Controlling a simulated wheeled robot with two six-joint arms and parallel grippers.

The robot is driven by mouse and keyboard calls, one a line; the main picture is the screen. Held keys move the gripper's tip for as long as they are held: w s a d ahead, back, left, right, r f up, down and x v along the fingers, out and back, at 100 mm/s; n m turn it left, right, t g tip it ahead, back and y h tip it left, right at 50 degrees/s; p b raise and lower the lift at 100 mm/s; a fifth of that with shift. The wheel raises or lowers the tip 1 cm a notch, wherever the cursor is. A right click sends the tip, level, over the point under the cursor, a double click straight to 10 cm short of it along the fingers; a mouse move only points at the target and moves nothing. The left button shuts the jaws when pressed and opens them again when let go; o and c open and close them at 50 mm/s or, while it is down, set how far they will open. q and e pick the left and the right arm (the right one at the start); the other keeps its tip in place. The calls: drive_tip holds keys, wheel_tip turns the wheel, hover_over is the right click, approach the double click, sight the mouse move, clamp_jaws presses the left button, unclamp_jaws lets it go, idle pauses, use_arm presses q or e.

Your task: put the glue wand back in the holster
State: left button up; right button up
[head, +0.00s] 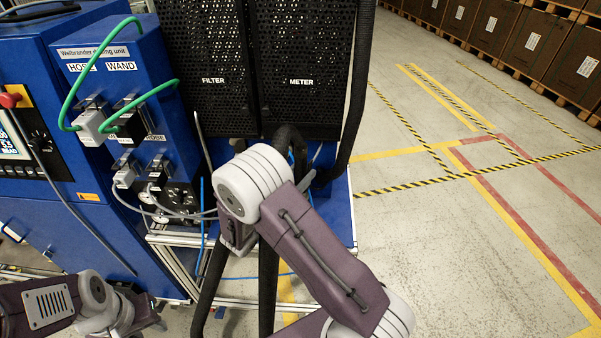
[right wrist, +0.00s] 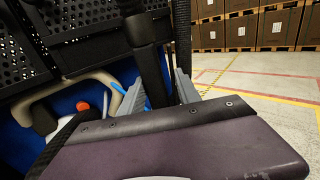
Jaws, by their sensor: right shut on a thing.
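The right wrist view shows my right gripper (right wrist: 160,80) with its two grey fingers on either side of a black rod-like thing (right wrist: 147,62), which appears to be the glue wand. It is shut on it, in front of the blue machine.
Open floor (head: 440,240) lies to the right.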

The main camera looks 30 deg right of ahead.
drive_tip(key=shift+f+b, duration=0.75)
drive_tip(key=shift+f, duration=0.35)
drive_tip(key=o, duration=1)
drive_tip(key=shift+o, duration=0.2)
drive_tip(key=shift+c, duration=0.4)
drive_tip(key=v, duration=1.1)
drive_tip(key=shift+p, duration=0.45)
